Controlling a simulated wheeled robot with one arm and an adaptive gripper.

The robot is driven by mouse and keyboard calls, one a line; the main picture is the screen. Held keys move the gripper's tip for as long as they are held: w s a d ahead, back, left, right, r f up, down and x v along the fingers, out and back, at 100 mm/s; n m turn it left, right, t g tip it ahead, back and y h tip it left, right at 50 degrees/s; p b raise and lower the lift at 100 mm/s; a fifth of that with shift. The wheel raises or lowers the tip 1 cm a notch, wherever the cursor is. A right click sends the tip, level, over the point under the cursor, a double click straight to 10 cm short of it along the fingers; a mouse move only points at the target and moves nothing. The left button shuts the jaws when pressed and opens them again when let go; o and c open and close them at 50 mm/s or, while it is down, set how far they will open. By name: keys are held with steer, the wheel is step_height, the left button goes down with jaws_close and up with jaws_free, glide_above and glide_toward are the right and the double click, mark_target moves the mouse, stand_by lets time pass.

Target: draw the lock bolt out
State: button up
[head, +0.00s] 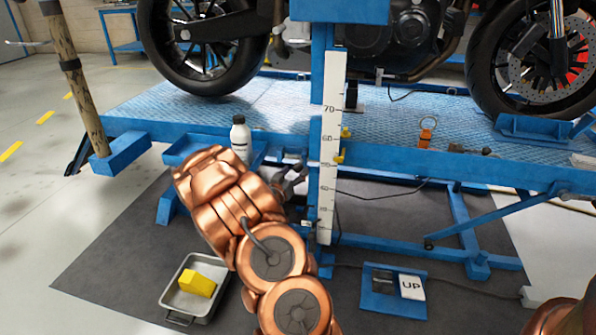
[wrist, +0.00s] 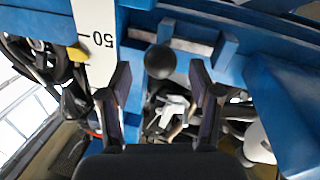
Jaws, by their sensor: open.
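The lock bolt appears to be the dark round knob (wrist: 160,62) at the blue frame in the wrist view, beside the white scale near its 50 mark. My gripper (wrist: 160,84) is open, with one finger on each side of the knob in the picture. I see no contact between the fingers and the knob, and the distance in depth is unclear. The bolt's shaft is hidden behind the knob. In the head view my gripper (head: 290,184) is partly hidden by my copper arm, just left of the scale column, and I cannot make out the knob there.
The blue motorcycle lift (head: 220,108) fills the middle, with its white scale (head: 329,150) upright. A white bottle (head: 240,138) stands left of my gripper. A grey tray (head: 171,300) with a yellow block (head: 200,283) and a blue "UP" switch panel (head: 395,309) are lower down.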

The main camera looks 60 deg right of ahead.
mark_target(300, 163)
steer(key=shift+w+d+b, duration=0.15)
steer(key=shift+d+b, duration=0.05)
steer(key=shift+d, duration=0.6)
steer(key=shift+w+d+b, duration=0.15)
steer(key=shift+d+b, duration=0.05)
steer(key=shift+d, duration=0.6)
jaws_close()
